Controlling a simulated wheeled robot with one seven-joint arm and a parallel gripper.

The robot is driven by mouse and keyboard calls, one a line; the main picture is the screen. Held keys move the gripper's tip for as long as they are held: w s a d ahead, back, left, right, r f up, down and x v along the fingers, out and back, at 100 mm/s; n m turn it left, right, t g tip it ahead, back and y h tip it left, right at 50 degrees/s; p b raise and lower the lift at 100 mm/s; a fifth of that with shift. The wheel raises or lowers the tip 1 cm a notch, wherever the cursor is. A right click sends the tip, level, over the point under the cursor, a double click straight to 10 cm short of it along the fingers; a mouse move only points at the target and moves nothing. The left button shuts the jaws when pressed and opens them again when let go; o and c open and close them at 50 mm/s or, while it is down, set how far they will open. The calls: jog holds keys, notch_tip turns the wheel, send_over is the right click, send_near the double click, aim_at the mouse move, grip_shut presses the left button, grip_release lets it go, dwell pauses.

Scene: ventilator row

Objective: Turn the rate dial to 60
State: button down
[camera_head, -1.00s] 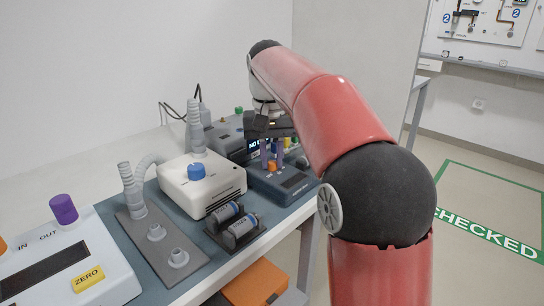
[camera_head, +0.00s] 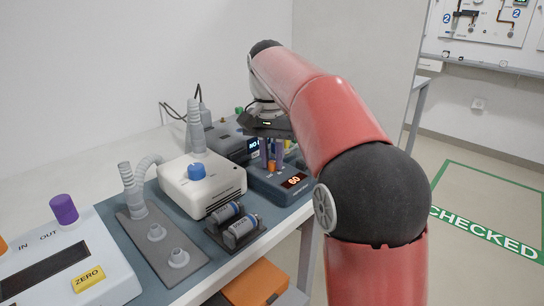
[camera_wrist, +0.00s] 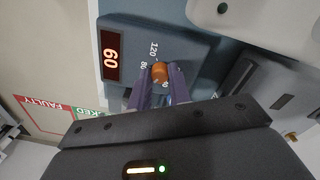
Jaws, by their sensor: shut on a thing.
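The rate dial is an orange knob (camera_wrist: 160,71) on a blue-grey box (camera_wrist: 190,48). The box also shows in the head view (camera_head: 262,185), with the orange knob (camera_head: 271,167) partly hidden between the fingers. Printed marks, among them 120 and 80, surround the knob; others are hidden by the fingers. The box's display (camera_wrist: 111,55) reads 60 in orange digits, and it also reads 60 in the head view (camera_head: 294,181). My gripper (camera_wrist: 161,80) has its purple fingers shut on the orange knob, and the wrist is turned at a slant above the box.
A white box with a blue knob (camera_head: 197,171) stands left of the dial box. A grey device (camera_head: 228,140) with a lit screen stands behind. The bench's front edge is close to the dial box.

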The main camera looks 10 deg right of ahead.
aim_at(271, 162)
jog(key=shift+r, duration=0.1)
jog(key=c, duration=1.3)
grip_release()
notch_tip(271, 162, up, 7)
jog(key=shift+w+a+r, duration=0.1)
jog(key=shift+a+r, duration=0.05)
jog(key=shift+r, duration=0.2)
